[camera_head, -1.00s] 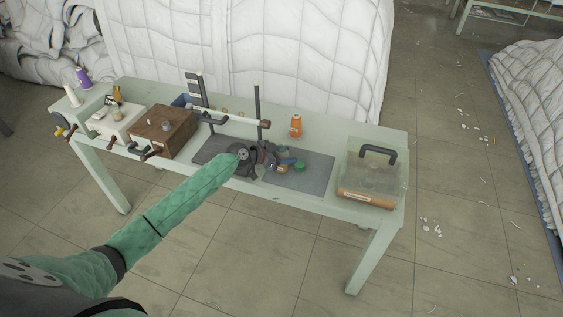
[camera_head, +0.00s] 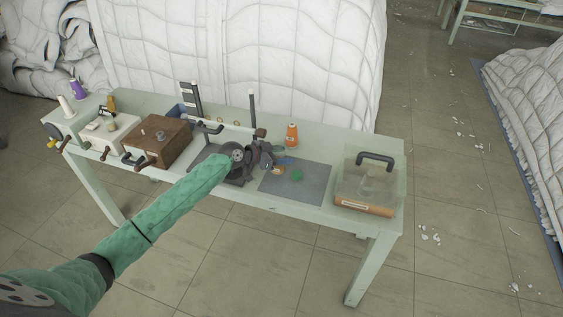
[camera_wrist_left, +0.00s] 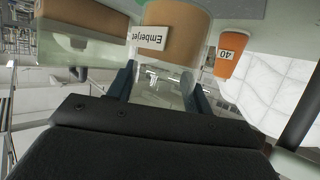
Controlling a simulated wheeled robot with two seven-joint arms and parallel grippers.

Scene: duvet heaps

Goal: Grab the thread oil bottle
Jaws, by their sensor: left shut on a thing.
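My left gripper (camera_head: 266,157) is over the workbench and shut on a small amber-brown and clear bottle (camera_head: 278,170) with a white label. In the left wrist view, the dark fingers (camera_wrist_left: 165,90) close on the bottle's clear part. In the head view the bottle is small, partly hidden by the gripper, and appears just above the grey mat (camera_head: 312,188). My right gripper is not in view.
A green item (camera_head: 297,175) lies on the mat close to the bottle. An orange thread cone (camera_head: 292,134) stands behind. A clear handled box (camera_head: 383,183) is at the right end. A wooden box (camera_head: 158,141) and a winding stand (camera_head: 252,108) are to the left.

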